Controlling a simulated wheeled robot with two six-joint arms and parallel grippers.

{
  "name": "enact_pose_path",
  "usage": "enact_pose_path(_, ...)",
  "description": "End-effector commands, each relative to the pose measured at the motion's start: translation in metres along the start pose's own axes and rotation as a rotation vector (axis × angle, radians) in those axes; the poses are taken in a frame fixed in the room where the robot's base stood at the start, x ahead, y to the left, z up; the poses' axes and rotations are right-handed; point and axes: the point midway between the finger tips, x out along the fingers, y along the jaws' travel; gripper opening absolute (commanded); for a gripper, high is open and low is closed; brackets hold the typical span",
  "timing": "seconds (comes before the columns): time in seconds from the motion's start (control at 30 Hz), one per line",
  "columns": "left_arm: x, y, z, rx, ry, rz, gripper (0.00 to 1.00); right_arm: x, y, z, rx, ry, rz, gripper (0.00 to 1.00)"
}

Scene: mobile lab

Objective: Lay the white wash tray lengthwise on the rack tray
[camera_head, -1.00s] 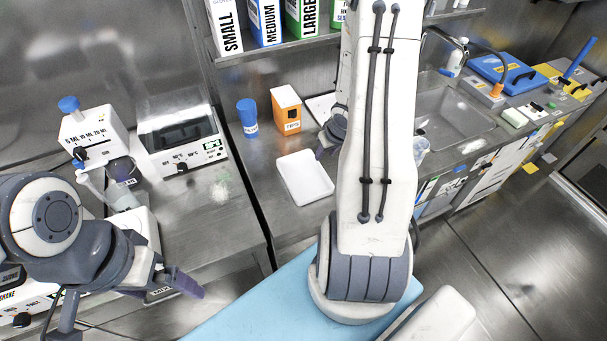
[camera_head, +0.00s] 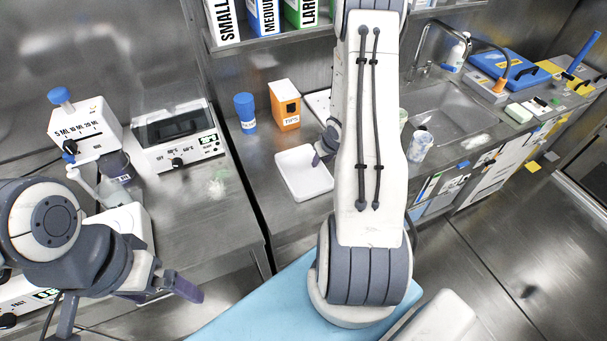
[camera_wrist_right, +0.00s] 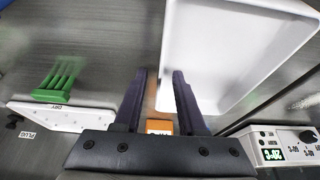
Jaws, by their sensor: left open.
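The white wash tray (camera_head: 303,178) lies on the steel bench in the head view. It also fills the upper right of the right wrist view (camera_wrist_right: 225,50). My right gripper (camera_head: 322,155) is at the tray's right edge, partly hidden by my arm. In the wrist view its fingers (camera_wrist_right: 160,85) are apart, with the tray's near wall appearing between them; contact cannot be told. A flat white tray (camera_wrist_right: 60,116) with a green rack marked DRY, likely the rack tray, lies left in the wrist view. My left gripper (camera_head: 165,287) is open and empty over the left front.
An orange TIPS box (camera_head: 285,105) and a blue-capped container (camera_head: 245,112) stand behind the wash tray. A heating device (camera_head: 180,138) stands left across a bench gap. The sink (camera_head: 450,110) is right. A shelf of boxes (camera_head: 265,20) hangs above.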

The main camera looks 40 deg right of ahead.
Motion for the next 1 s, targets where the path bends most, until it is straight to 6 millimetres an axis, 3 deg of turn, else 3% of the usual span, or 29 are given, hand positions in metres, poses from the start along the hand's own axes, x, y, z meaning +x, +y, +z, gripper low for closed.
enact_pose_path(0.13,-0.0004,0.0000,0.0000,0.000,0.000,0.000,1.00,-0.0006,0.0001,-0.0003,0.000,0.000,0.000,0.40)
enact_pose_path(0.17,-0.0004,0.0000,0.0000,0.000,0.000,0.000,1.00,-0.0007,0.0001,-0.0003,0.000,0.000,0.000,0.32)
enact_pose_path(0.23,-0.0004,0.0000,0.0000,0.000,0.000,0.000,1.00,-0.0007,0.0001,-0.0002,0.000,0.000,0.000,0.06)
enact_pose_path(0.27,-0.0004,0.0000,0.0000,0.000,0.000,0.000,1.00,-0.0008,0.0002,-0.0002,0.000,0.000,0.000,0.00)
enact_pose_path(1.0,-0.0004,0.0000,0.0000,0.000,0.000,0.000,1.00,-0.0010,0.0003,-0.0002,0.000,0.000,0.001,0.00)
